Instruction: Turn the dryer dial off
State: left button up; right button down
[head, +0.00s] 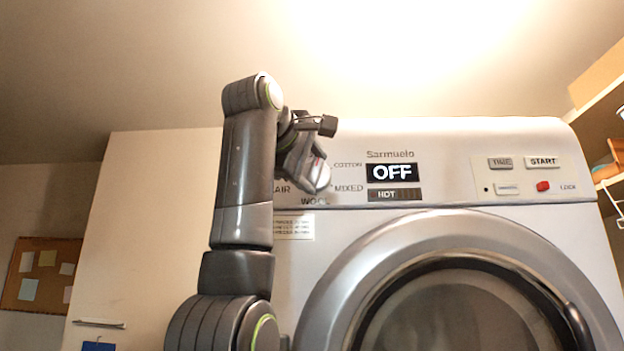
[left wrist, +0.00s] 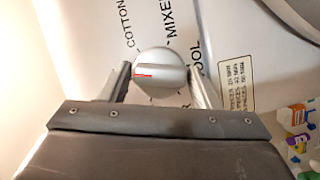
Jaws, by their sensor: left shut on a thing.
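The dryer (head: 480,222) fills the right half of the head view. Its display (head: 393,172) reads OFF, with HOT on a smaller strip below. The round silver dial (left wrist: 158,72) shows between my left gripper's fingers in the left wrist view, with a red mark on its grip bar. In the head view the dial (head: 318,178) is partly hidden by my left gripper (head: 308,165). The left gripper is shut on the dial, with one finger on each side. My right gripper is not in view.
TIME and START buttons (head: 542,162) and a small red button (head: 543,186) are at the panel's right. The round door (head: 360,270) is below. A tall pale cabinet (head: 150,220) stands at left, and wooden shelves (head: 602,85) are at the right edge.

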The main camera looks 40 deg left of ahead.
pick_arm(q)
jog(key=n+b, duration=0.1)
jog(key=n+t, duration=0.1)
jog(key=shift+f+n+b, duration=0.2)
jog(key=shift+n+b, duration=0.1)
jog(key=shift+b, duration=0.1)
jog(key=shift+n, duration=0.3)
jog(key=o, duration=0.9)
jog(key=s+d+b, duration=0.1)
jog(key=s+b, duration=0.1)
jog(key=s, duration=0.3)
jog(key=s+b, duration=0.2)
jog(key=s, duration=0.4)
jog(key=s+d+b, duration=0.1)
jog(key=s+b, duration=0.1)
jog(key=s, duration=0.4)
jog(key=shift+s+d, duration=0.15)
jog(key=shift+d, duration=0.2)
